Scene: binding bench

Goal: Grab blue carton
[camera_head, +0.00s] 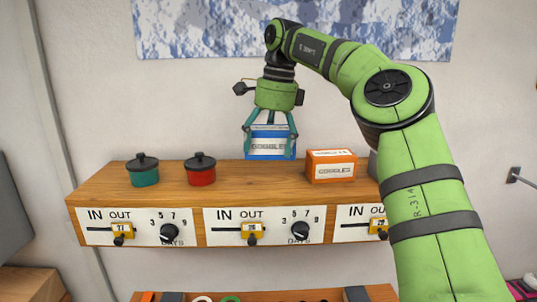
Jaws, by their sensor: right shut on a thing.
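The blue carton (270,156) has a white label that reads like "GOGGLES". It is in the head view at the back middle of the wooden shelf top. My right gripper (270,140) points down from above and is shut on the carton, with a finger on each side of it. I cannot tell whether the carton's base touches the shelf top. My left gripper is not in view.
On the wooden shelf (230,185) stand a teal pot (143,174), a red pot (200,174) and an orange carton (331,170) right of the blue one. My right arm hides the shelf's right end. Bare wood lies in front of the carton.

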